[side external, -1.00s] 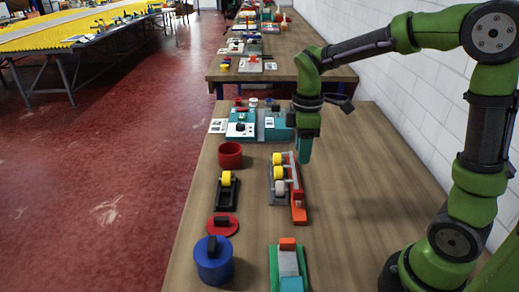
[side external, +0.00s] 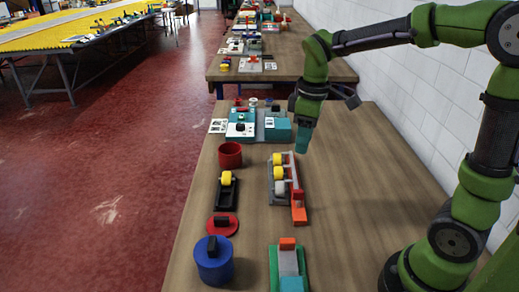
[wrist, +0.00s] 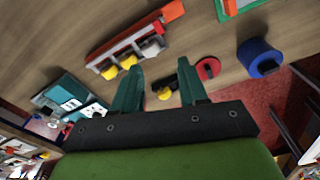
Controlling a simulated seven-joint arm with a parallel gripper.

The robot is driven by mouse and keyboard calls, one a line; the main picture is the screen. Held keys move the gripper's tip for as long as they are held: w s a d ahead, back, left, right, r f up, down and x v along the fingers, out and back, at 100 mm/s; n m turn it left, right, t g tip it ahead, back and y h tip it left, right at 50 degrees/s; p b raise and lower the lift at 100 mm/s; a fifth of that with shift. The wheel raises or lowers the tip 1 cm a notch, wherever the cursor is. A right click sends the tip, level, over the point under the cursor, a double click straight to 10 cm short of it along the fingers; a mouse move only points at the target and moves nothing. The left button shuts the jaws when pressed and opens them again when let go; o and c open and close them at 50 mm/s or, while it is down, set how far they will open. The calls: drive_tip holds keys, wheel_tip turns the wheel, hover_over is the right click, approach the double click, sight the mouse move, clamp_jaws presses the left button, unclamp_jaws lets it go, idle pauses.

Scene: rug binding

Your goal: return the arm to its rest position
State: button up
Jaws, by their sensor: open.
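My green arm reaches over the wooden table from the right in the side view. My gripper (side external: 303,138) hangs above the table, behind and just right of the grey and orange roller fixture (side external: 281,180), and is apart from it. In the wrist view the two teal fingers of my gripper (wrist: 163,84) are spread wide with nothing held between them. The roller fixture also shows in the wrist view (wrist: 128,42), beyond the fingers.
A red cup (side external: 230,155), a black tape holder (side external: 227,190), a red disc (side external: 222,225) and a blue cylinder (side external: 213,262) line the table's left side. A teal station (side external: 276,130) stands behind. A white wall (side external: 400,110) bounds the right; the table's right part is clear.

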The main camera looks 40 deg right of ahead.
drive_tip(key=s+a+r+m+t+y, duration=0.1)
drive_tip(key=s+a+r+m+t, duration=0.1)
drive_tip(key=s+m+t, duration=0.1)
drive_tip(key=s+a+r+m+t, duration=0.1)
drive_tip(key=s+a+m+t, duration=0.2)
drive_tip(key=s+m, duration=0.3)
drive_tip(key=shift+s+r+y, duration=0.35)
drive_tip(key=shift+s+y, duration=0.05)
drive_tip(key=shift+s, duration=0.75)
